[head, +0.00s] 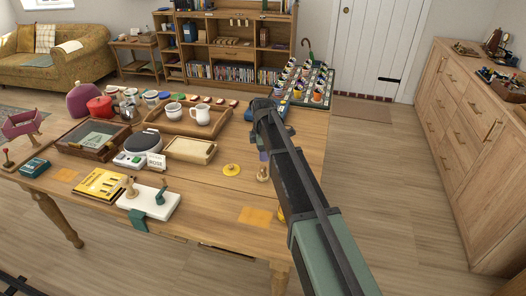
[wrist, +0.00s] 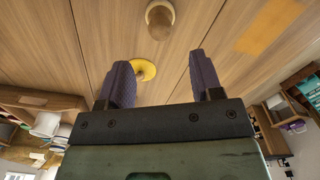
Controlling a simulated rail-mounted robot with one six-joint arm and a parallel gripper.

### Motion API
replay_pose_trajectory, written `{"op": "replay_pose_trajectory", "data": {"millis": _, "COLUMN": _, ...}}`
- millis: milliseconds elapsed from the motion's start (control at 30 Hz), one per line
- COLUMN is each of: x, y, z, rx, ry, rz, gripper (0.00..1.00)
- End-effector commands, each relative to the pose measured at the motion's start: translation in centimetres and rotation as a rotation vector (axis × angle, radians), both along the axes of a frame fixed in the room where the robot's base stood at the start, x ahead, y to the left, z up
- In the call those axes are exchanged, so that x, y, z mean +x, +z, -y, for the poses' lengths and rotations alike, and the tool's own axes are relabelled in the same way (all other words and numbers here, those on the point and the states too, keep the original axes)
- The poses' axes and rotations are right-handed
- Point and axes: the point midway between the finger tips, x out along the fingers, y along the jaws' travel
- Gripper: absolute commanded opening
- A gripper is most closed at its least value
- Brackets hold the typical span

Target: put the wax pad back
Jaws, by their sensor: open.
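A round yellow pad with a small knob (head: 231,169), which may be the wax pad, lies on the wooden table (head: 200,215). It also shows in the wrist view (wrist: 147,68), beyond and between my fingers. A wooden knob-shaped piece on a pale round base (head: 263,174) stands just right of it, and shows at the top of the wrist view (wrist: 160,17). My gripper (head: 263,155) is open and empty, with purple ridged fingers (wrist: 163,82) above the table. In the head view my arm partly hides the area around the fingers.
A shallow wooden tray (head: 190,150) and a larger tray with a white jug (head: 207,113) stand left of my gripper. Orange patches (head: 254,216) mark bare tabletop. A rack of bottles (head: 305,88) stands at the back right.

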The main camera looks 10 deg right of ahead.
Motion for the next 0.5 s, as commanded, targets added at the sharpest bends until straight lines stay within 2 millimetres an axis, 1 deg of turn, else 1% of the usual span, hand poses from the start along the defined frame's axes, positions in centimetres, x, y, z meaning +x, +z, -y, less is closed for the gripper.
{"op": "replay_pose_trajectory", "data": {"millis": 33, "x": 0.0, "y": 2.2, "z": 0.0, "rx": 0.000, "ry": 0.000, "rz": 0.000, "gripper": 0.60}}
{"op": "replay_pose_trajectory", "data": {"millis": 100, "x": 0.0, "y": 2.8, "z": 0.0, "rx": 0.000, "ry": 0.000, "rz": 0.000, "gripper": 0.60}}
{"op": "replay_pose_trajectory", "data": {"millis": 267, "x": -0.1, "y": 2.8, "z": 0.0, "rx": 0.000, "ry": -0.003, "rz": 0.000, "gripper": 0.60}}
{"op": "replay_pose_trajectory", "data": {"millis": 333, "x": -1.6, "y": 2.7, "z": 0.0, "rx": 0.000, "ry": -0.053, "rz": 0.000, "gripper": 0.60}}
{"op": "replay_pose_trajectory", "data": {"millis": 367, "x": -3.0, "y": 2.7, "z": 0.0, "rx": 0.000, "ry": -0.103, "rz": 0.000, "gripper": 0.60}}
{"op": "replay_pose_trajectory", "data": {"millis": 433, "x": -7.8, "y": 2.6, "z": -0.1, "rx": 0.000, "ry": -0.300, "rz": -0.001, "gripper": 0.60}}
{"op": "replay_pose_trajectory", "data": {"millis": 467, "x": -10.4, "y": 2.6, "z": -0.1, "rx": 0.000, "ry": -0.411, "rz": -0.001, "gripper": 0.60}}
{"op": "replay_pose_trajectory", "data": {"millis": 500, "x": -14.1, "y": 2.6, "z": -0.1, "rx": 0.000, "ry": -0.576, "rz": -0.001, "gripper": 0.60}}
